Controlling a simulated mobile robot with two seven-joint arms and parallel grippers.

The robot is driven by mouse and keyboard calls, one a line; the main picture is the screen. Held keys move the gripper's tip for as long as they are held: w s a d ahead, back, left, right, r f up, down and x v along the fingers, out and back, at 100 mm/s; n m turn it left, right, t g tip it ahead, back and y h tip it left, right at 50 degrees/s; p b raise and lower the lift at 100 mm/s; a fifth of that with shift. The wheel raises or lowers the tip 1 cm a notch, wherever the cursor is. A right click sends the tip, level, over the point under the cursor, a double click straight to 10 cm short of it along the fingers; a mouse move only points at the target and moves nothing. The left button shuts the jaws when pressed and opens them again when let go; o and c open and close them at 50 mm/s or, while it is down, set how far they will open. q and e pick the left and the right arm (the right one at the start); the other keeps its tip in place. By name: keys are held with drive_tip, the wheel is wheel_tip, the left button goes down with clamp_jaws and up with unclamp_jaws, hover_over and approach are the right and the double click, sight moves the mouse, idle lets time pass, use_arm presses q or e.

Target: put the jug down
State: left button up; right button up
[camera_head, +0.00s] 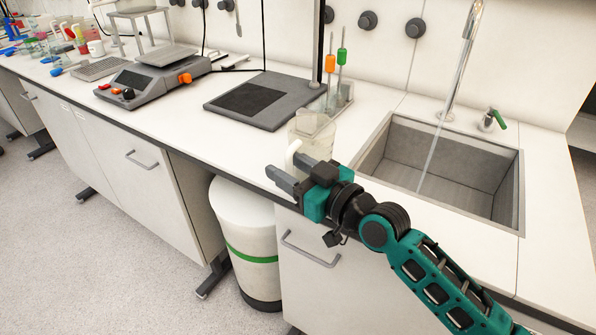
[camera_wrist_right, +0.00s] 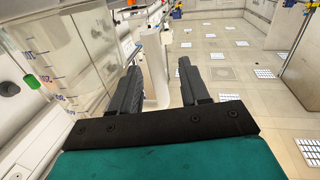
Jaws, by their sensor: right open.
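The clear jug (camera_head: 317,132) appears upright at the counter's front edge, left of the sink. Its pale handle (camera_head: 293,154) faces the front left. My right gripper (camera_head: 287,169) is at the handle with its fingers apart. In the right wrist view the jug (camera_wrist_right: 50,55), with blue scale marks, fills the upper left. The handle (camera_wrist_right: 156,75) shows in the gap between the two open fingers (camera_wrist_right: 160,90) of my right gripper. My gripper hides the jug's base, so its contact with the counter cannot be seen. My left gripper is not in view.
The sink (camera_head: 440,165) with running water (camera_head: 434,150) is to the right. A dark stand base (camera_head: 265,98) and a rack (camera_head: 340,98) with orange and green tools are behind the jug. A white bin (camera_head: 245,235) stands below.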

drive_tip(key=v, duration=1.2)
drive_tip(key=shift+r, duration=0.1)
drive_tip(key=s+f+m+g+h, duration=0.25)
drive_tip(key=s+f+h, duration=0.3)
drive_tip(key=f, duration=0.35)
drive_tip(key=s+d+f+m+g+h, duration=0.25)
drive_tip(key=s+d+f+g, duration=0.2)
drive_tip(key=s, duration=0.25)
drive_tip(key=s+d+f+m+g+h, duration=0.2)
drive_tip(key=s+d+f+g+h, duration=0.15)
drive_tip(key=s+d, duration=0.3)
drive_tip(key=w+a+f+t+y, duration=0.1)
drive_tip(key=w+a+f+t, duration=0.2)
drive_tip(key=w+f+t, duration=0.3)
drive_tip(key=shift+w+a+f+t, duration=0.2)
drive_tip(key=shift+w+f+t, duration=0.2)
drive_tip(key=shift+f+t, duration=0.5)
drive_tip(key=shift+c, duration=0.6)
